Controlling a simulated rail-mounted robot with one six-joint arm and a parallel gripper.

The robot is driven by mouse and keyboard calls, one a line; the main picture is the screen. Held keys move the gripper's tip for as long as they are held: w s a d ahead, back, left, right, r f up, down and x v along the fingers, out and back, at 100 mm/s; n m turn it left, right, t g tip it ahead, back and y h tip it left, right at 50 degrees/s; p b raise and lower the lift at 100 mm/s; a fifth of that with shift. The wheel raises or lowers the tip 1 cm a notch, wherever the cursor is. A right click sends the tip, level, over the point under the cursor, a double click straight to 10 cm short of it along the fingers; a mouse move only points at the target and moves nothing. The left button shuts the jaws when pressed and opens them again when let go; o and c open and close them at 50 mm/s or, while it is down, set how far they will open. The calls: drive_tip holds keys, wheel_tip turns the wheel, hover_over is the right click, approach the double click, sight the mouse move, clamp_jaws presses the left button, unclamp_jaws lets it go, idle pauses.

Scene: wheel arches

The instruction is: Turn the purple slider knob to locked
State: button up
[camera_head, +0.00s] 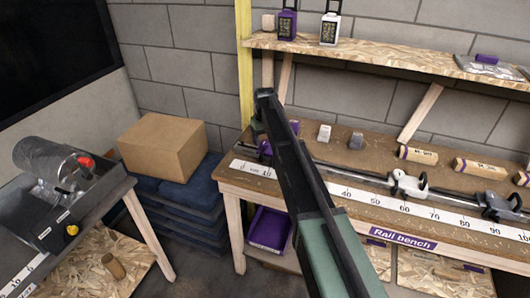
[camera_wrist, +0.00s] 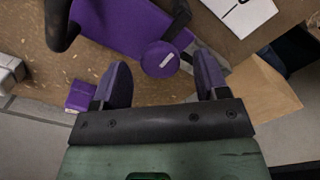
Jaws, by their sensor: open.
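The purple slider (camera_wrist: 118,25) shows in the wrist view. Its round purple knob (camera_wrist: 160,59) has a short white mark, slightly tilted. My gripper (camera_wrist: 163,63) is open, with one finger on each side of the knob. A gap shows between each finger and the knob, and nothing is held. I cannot tell how far above the knob the fingertips are. In the head view my arm covers most of the slider, and a purple part (camera_head: 265,148) shows at the left end of the rail bench (camera_head: 228,168). The knob is hidden there.
A white slider (camera_head: 405,185) and a grey slider (camera_head: 500,206) sit farther right on the rail. Banded wooden blocks (camera_head: 418,155) lie behind it. A purple bin (camera_head: 268,230) is under the bench. A cardboard box (camera_head: 162,147) stands at left. A shelf (camera_head: 370,58) hangs above.

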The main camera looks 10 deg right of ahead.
drive_tip(key=shift+f, duration=0.7)
drive_tip(key=shift+r, duration=0.15)
drive_tip(key=c, duration=0.9)
